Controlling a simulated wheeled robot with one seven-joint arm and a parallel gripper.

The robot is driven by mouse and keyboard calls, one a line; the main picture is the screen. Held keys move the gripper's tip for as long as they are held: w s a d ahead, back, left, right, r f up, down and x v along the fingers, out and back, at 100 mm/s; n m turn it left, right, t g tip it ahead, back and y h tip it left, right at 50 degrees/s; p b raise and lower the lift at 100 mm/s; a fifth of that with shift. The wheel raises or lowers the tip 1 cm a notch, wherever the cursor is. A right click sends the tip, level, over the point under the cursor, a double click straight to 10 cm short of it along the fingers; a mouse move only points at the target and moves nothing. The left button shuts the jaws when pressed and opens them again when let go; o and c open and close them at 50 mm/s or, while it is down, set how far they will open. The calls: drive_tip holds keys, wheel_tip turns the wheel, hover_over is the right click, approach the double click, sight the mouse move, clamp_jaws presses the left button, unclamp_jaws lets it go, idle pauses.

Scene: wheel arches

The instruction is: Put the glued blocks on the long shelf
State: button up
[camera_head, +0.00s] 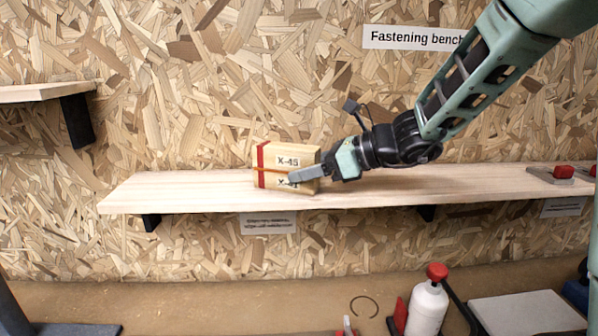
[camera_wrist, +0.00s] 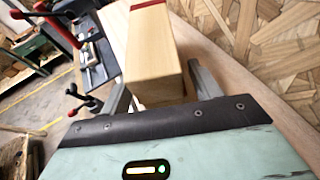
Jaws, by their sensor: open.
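The glued blocks (camera_head: 290,158) are a pale wooden stack with a red band at the left end and labels reading X-45 and what looks like X-41. They rest on the long shelf (camera_head: 220,190), left of its middle. In the wrist view the blocks (camera_wrist: 152,55) stand between the two fingers of my gripper (camera_wrist: 160,90). My gripper (camera_head: 300,176) reaches in from the right in the head view, with one finger along the front face of the blocks. It is open around them. The far finger is hidden behind the blocks in the head view.
A shorter shelf (camera_head: 40,93) is at the upper left. Red-topped items (camera_head: 563,173) sit at the long shelf's right end. A white bottle with a red cap (camera_head: 428,302) stands on the bench below. The long shelf is clear on both sides of the blocks.

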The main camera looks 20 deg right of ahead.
drive_tip(key=b+v, duration=0.1)
drive_tip(key=v, duration=0.8)
drive_tip(key=shift+s+d+r, duration=0.1)
drive_tip(key=shift+s+d, duration=0.1)
drive_tip(key=shift+s, duration=0.05)
drive_tip(key=shift+a, duration=0.1)
drive_tip(key=s+a+f+n+g, duration=0.5)
drive_tip(key=s+a+n, duration=0.15)
drive_tip(key=a, duration=0.25)
drive_tip(key=s+a+f+n+g+h, duration=0.2)
drive_tip(key=s+f+n+h, duration=0.3)
drive_tip(key=n, duration=0.8)
drive_tip(key=s+a+f+n+g+h, duration=0.1)
drive_tip(key=s+a+f+n+h, duration=0.3)
drive_tip(key=s+n, duration=0.8)
wheel_tip(320, 180, down, 3)
drive_tip(key=shift+s+a+r+n+g+h, duration=0.15)
drive_tip(key=shift+a+n+g+h, duration=0.35)
drive_tip(key=shift+n, duration=0.65)
drive_tip(key=shift+a, duration=0.1)
